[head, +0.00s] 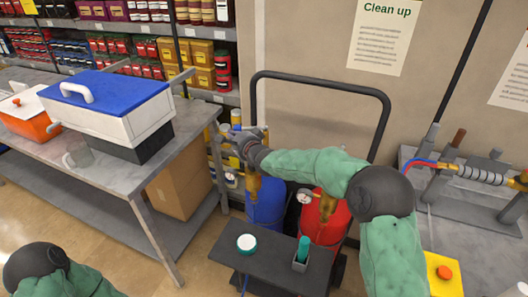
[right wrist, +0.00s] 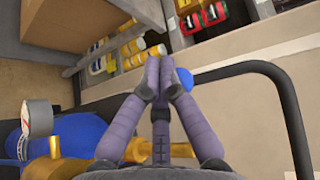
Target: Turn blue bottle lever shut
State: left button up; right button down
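The blue bottle (head: 265,205) stands on the cart beside a red bottle, with a brass valve (head: 252,185) on top. In the right wrist view the blue bottle (right wrist: 80,135) and its brass fitting (right wrist: 62,168) are at lower left. My right gripper (head: 245,140) is above the valve in the head view. In the right wrist view its fingers (right wrist: 159,75) are close together at the tips. A small blue rounded piece (right wrist: 184,79) shows right beside them; whether it is the lever's end is unclear. The lever is otherwise hidden. My left gripper is out of view.
The red bottle (head: 325,215) stands just right of the blue one. The cart's black handle (head: 320,80) arches behind them. A dark tray (head: 270,262) is in front. A grey table (head: 185,165) with a blue-lidded cooler (head: 110,105) is at left.

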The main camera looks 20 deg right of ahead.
jog(key=shift+w+d, duration=0.25)
jog(key=shift+w, duration=0.85)
jog(key=shift+w+d, duration=0.2)
jog(key=shift+w, duration=0.85)
